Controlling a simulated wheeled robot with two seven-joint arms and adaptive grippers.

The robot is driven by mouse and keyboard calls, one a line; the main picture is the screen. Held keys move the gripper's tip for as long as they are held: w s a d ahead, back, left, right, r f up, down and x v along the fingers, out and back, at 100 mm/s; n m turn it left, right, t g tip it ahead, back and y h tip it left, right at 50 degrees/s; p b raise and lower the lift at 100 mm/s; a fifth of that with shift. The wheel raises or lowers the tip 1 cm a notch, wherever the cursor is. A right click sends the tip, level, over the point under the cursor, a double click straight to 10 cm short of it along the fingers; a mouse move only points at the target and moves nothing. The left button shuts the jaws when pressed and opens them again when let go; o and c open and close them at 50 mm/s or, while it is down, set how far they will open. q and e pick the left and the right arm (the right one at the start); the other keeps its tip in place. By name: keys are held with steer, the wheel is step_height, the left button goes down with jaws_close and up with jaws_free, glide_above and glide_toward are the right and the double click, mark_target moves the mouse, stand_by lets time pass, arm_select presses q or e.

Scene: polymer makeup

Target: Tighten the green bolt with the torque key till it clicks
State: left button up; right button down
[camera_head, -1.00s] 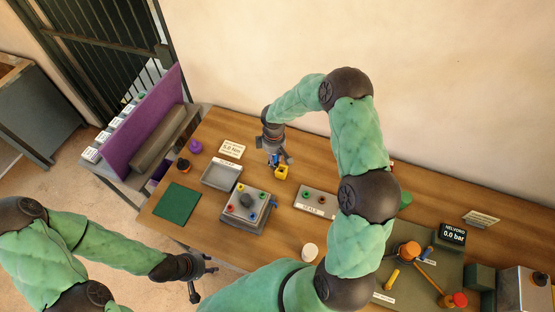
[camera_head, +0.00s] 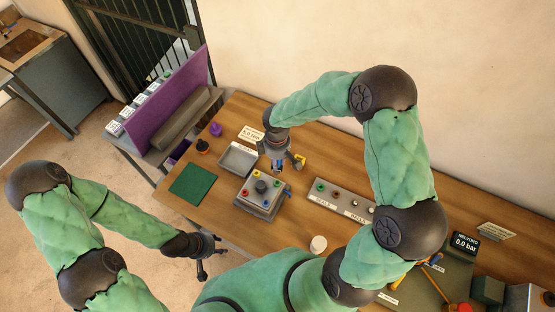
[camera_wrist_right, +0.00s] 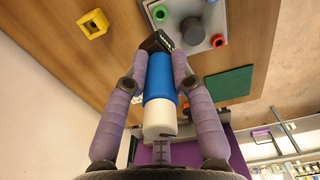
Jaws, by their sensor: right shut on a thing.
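The green bolt (camera_wrist_right: 160,12) stands on a grey block (camera_head: 262,205); in the right wrist view it is at the top, close to the key's dark head. The torque key (camera_wrist_right: 159,85), with a blue grip and white end, is held between the fingers of my right gripper (camera_wrist_right: 160,75). In the head view my right gripper (camera_head: 278,164) is just behind the block, above the table; the key is mostly hidden there. Whether the key's head touches the bolt I cannot tell. My left gripper (camera_head: 207,258) is open and empty, off the table's front edge.
A yellow hollow block (camera_head: 299,161) lies right of my right gripper. A grey tray (camera_head: 227,166) and green mat (camera_head: 193,184) lie left. A labelled strip (camera_head: 342,202) with knobs and a white cup (camera_head: 318,244) are right. The pressure display (camera_head: 465,242) reads 0.0 bar.

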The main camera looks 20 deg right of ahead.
mark_target(277, 172)
steer(key=shift+f, duration=0.1)
steer(key=shift+f+b, duration=2.55)
steer(key=shift+f, duration=0.3)
steer(key=shift+f+b, duration=1.1)
steer(key=shift+b, duration=0.1)
steer(key=c, duration=1)
jaws_free()
steer(key=shift+o, duration=0.2)
step_height(277, 172, up, 12)
steer(key=shift+r, duration=0.1)
